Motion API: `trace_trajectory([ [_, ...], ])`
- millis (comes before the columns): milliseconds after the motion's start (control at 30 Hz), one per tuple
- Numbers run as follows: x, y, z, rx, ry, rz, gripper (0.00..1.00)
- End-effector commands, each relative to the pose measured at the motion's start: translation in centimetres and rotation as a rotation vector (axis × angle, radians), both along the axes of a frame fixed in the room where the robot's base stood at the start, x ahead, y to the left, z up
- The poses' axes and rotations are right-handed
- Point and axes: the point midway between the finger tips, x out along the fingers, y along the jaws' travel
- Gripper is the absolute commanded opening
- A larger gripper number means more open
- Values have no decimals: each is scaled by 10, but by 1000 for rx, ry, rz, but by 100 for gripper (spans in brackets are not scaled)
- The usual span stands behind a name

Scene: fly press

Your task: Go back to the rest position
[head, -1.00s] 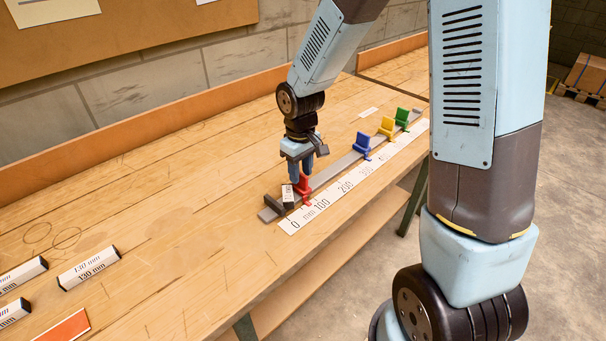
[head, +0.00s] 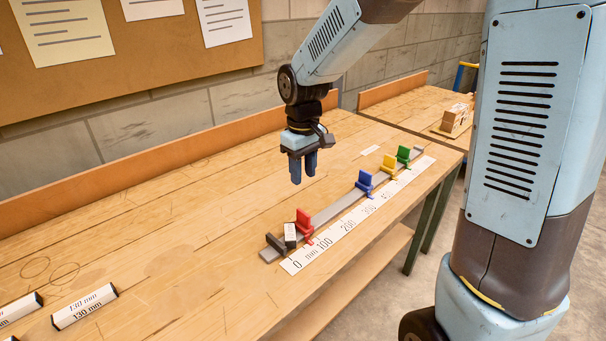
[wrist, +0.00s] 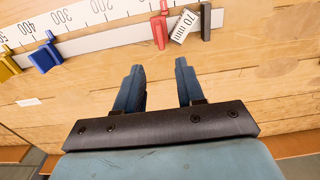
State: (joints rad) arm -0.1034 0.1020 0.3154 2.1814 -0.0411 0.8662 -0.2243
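My gripper (head: 303,168) hangs above the bench, behind the rail, with blue fingers pointing down. In the wrist view its two fingers (wrist: 160,87) stand apart with nothing between them. The grey rail (head: 343,208) carries a red slider (head: 304,222), a blue slider (head: 365,181), a yellow slider (head: 389,164) and a green slider (head: 403,154). A small white block (head: 290,235), marked 70 mm in the wrist view (wrist: 184,26), sits between the dark end stop (head: 275,243) and the red slider. A white mm scale (head: 340,229) lies along the rail.
A 130 mm block (head: 85,306) and part of another (head: 18,309) lie at the bench's left. A wooden item (head: 457,120) stands on the far bench. A pinboard (head: 130,62) hangs behind. The middle of the bench is clear.

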Motion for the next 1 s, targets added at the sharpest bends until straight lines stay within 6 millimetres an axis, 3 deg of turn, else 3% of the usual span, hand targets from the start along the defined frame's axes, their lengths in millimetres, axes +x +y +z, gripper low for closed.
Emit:
trace_trajectory([
  [200,-1,-3,3,-1,-6,-7,38],
  [367,-10,-21,23,-3,-50,-59,38],
  [700,-53,-81,83,9,-194,-251,38],
  [1000,-105,-126,120,51,-313,-421,38],
])
